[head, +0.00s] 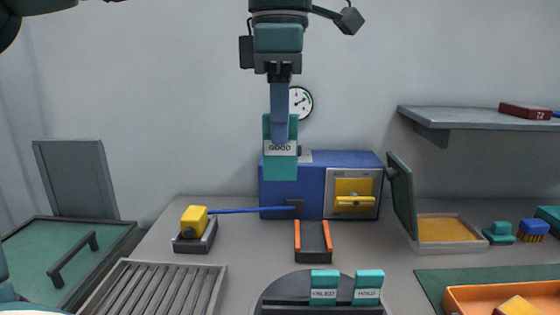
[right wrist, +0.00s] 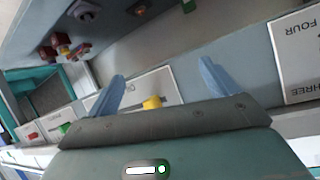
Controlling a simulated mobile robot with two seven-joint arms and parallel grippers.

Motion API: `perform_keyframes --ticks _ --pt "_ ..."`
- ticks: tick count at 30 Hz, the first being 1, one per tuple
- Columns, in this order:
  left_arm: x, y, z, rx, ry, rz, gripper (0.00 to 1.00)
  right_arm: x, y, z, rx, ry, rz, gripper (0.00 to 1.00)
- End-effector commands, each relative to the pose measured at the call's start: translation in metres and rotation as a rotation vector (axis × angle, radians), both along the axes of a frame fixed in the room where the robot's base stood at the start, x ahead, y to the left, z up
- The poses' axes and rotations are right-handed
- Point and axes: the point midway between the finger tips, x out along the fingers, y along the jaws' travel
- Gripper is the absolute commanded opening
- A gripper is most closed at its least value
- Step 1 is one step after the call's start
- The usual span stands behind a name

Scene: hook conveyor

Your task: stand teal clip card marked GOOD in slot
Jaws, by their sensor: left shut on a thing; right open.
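The teal clip card marked GOOD (head: 280,168) hangs upright in the air in the head view, in front of the wall and the blue box. My left gripper (head: 279,135) points down from the top and is shut on this card; its blue finger covers part of the card's upper half. A dark round stand with a slotted bar (head: 276,298) is at the bottom middle, below the card. Two teal cards stand in it, one seemingly marked FAILED (head: 323,290) and one marked HOLD (head: 368,290). My right gripper (right wrist: 160,85) is open and empty in the right wrist view.
A blue box with a yellow-handled front (head: 352,194) stands behind. A dark holder with orange sides (head: 313,240) is before it. A yellow block with a blue rod (head: 194,220) is left. A roller rack (head: 150,290) and an orange tray (head: 470,298) flank the stand.

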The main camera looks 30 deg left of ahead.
Motion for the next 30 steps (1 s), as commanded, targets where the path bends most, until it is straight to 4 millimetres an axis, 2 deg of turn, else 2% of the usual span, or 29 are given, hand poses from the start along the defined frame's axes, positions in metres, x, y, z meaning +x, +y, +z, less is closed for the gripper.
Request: perform_keyframes --ticks 3,6,11,30 --pt "0.000 0.000 0.021 -0.002 0.000 0.000 0.00 0.003 0.001 0.004 -0.003 0.007 0.003 0.87" --pt "0.000 0.000 0.030 -0.001 0.000 0.000 0.00 0.003 0.001 0.006 -0.012 0.005 0.006 0.87" --pt "0.000 0.000 0.040 -0.001 0.001 -0.001 0.00 0.002 0.001 0.010 -0.020 0.006 0.008 0.87" --pt "0.000 0.000 0.074 -0.001 0.001 0.001 0.00 0.001 0.000 0.049 -0.022 0.005 0.008 0.87"
